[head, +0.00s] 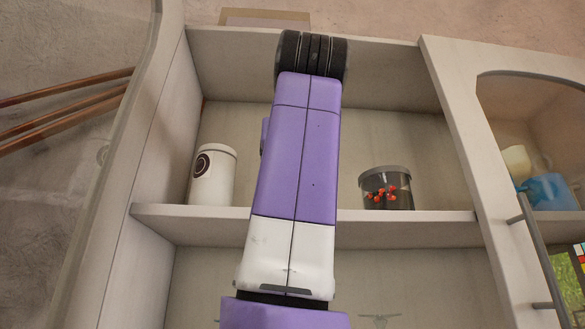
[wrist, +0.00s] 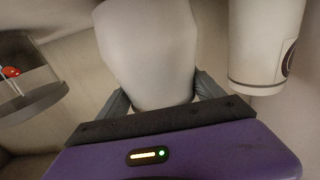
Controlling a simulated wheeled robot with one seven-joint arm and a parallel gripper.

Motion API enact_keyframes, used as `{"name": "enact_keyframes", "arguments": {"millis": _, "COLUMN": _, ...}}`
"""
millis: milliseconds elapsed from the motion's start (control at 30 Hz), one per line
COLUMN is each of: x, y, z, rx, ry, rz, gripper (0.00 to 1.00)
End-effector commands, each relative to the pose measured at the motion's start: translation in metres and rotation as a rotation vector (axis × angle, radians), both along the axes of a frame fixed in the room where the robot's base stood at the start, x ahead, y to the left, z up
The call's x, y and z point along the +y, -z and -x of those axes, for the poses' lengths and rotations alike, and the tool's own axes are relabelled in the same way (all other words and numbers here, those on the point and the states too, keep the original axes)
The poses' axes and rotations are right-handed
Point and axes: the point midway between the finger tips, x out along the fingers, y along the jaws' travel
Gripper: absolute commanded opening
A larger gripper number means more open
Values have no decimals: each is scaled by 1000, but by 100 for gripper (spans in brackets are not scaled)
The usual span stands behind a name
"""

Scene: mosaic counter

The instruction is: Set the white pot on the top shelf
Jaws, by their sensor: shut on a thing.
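The white pot (wrist: 150,50) is in the wrist view, a plain, pale, rounded body between the two grey fingers. My gripper (wrist: 163,96) is shut on it. In the head view my raised purple arm hides the pot and the gripper. The top shelf (head: 400,229) is a pale board crossing the cabinet behind my arm. I cannot tell whether the pot touches the shelf.
A white canister with a dark round logo (head: 213,176) stands on the shelf at left; it also shows close beside the pot in the wrist view (wrist: 262,45). A grey-lidded jar with red bits (head: 386,188) stands at right. A glass-fronted cabinet (head: 545,85) is further right.

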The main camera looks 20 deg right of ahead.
Motion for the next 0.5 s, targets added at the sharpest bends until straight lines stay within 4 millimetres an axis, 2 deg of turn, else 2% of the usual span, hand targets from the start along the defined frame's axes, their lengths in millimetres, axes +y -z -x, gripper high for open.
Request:
{"name": "enact_keyframes", "arguments": {"millis": 367, "x": 0, "y": 5, "z": 1, "rx": -5, "ry": 0, "rz": 1, "gripper": 4}}
{"name": "enact_keyframes", "arguments": {"millis": 400, "x": 0, "y": 4, "z": 1, "rx": -5, "ry": 0, "rz": 1, "gripper": 83}}
{"name": "enact_keyframes", "arguments": {"millis": 500, "x": 0, "y": 5, "z": 1, "rx": -4, "ry": 0, "rz": 1, "gripper": 100}}
